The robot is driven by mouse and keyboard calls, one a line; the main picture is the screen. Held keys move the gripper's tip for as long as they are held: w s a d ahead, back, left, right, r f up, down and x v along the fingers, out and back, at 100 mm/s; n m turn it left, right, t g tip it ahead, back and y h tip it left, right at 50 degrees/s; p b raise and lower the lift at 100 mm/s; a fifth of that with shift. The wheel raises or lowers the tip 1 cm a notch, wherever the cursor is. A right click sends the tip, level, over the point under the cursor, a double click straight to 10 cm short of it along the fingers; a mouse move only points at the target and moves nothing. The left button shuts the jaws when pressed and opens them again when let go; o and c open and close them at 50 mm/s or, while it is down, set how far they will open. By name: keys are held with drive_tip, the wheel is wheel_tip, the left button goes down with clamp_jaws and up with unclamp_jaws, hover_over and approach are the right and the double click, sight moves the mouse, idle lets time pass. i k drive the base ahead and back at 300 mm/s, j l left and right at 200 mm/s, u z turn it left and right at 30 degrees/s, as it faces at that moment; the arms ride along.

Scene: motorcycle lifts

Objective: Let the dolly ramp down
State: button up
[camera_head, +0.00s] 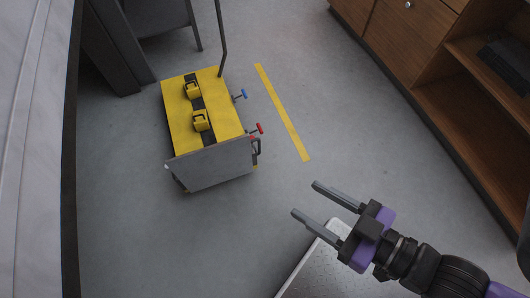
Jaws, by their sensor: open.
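A yellow dolly (222,118) stands on the grey floor, left of the picture's middle. Its grey ramp plate (212,164) is at the dolly's near end and looks raised, tilted up against that end. A dark handle or latch (256,146) sits at the ramp's right edge. A red-ended lever (256,129) and a blue-ended lever (241,95) stick out from the dolly's right side. My gripper (316,200) is open and empty at the lower right, its fingers pointing left, well apart from the dolly and ramp.
A yellow floor stripe (282,112) lies right of the dolly. Wooden cabinets (440,75) line the upper right. A grey metal surface (330,270) lies below my gripper. A white panel (35,150) borders the left. The floor between gripper and dolly is clear.

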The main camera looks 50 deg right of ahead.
sight(221, 165)
drive_tip(key=k+l, duration=0.2)
drive_tip(key=l, duration=0.15)
drive_tip(key=k+l, duration=0.15)
drive_tip(key=l, duration=0.25)
drive_tip(key=k+l, duration=0.2)
drive_tip(key=l, duration=0.15)
